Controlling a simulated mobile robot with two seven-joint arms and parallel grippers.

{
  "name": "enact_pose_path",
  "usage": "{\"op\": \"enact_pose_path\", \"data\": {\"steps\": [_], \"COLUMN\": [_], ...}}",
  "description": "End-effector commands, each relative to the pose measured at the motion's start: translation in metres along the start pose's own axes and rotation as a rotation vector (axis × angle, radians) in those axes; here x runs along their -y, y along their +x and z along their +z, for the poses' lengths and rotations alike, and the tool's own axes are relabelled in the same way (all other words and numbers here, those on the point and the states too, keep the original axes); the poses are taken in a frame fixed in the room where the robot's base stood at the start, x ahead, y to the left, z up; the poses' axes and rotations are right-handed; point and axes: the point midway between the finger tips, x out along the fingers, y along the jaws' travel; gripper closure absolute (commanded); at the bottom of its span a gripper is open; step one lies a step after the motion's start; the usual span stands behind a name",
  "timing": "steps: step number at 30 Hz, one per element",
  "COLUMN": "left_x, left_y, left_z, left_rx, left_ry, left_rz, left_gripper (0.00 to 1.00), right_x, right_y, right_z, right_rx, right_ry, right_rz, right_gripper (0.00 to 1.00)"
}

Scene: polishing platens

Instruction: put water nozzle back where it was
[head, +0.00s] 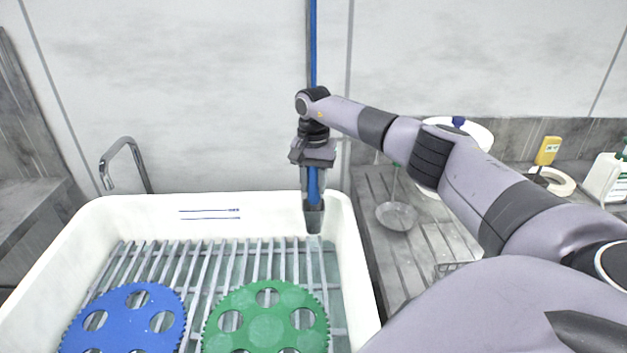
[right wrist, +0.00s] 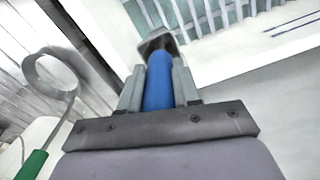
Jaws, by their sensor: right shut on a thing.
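The water nozzle has a blue body and a grey, flared tip (head: 313,218). It hangs nearly upright, tip down, over the back right rim of the white sink. A blue hose (head: 313,45) runs up from above my wrist along the wall. My right gripper (head: 313,190) is shut on the blue nozzle body. In the right wrist view the blue nozzle (right wrist: 158,82) lies between the two grey fingers, its tip (right wrist: 156,42) pointing away toward the sink. My left gripper is not in view.
The white sink (head: 350,270) holds a metal rack (head: 195,265) with a blue platen (head: 130,312) and a green platen (head: 268,318). A faucet (head: 122,148) stands at the back left. A strainer with a green handle (head: 397,215) lies on the right counter. A yellow device (head: 547,150) stands farther right.

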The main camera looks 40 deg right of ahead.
Motion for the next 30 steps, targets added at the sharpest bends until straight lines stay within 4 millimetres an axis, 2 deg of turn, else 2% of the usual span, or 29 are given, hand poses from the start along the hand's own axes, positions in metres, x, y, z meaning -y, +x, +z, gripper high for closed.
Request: {"op": "enact_pose_path", "data": {"steps": [8,9,11,12,23,26,30], "left_x": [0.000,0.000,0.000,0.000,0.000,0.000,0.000], "left_y": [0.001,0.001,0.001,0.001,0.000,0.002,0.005], "left_z": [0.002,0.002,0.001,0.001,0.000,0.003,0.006], "left_rx": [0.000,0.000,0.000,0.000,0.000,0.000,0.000], "left_ry": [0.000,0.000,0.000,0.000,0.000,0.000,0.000], "left_rz": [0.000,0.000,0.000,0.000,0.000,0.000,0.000], "left_gripper": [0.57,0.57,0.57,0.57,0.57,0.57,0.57], "right_x": [0.000,0.000,0.000,0.000,0.001,0.001,0.001], "right_y": [0.002,0.003,0.002,0.002,-0.004,-0.018,-0.048], "right_z": [0.000,0.000,0.000,0.000,-0.001,-0.001,-0.001], "right_rx": [-0.001,-0.001,-0.001,-0.001,-0.002,-0.003,-0.004], "right_ry": [0.000,0.000,0.000,0.000,0.000,0.000,-0.001], "right_rz": [-0.002,-0.001,-0.001,-0.001,-0.003,-0.005,-0.006], "right_gripper": [0.99,0.65,0.45,0.43,0.43,0.43,0.43]}}
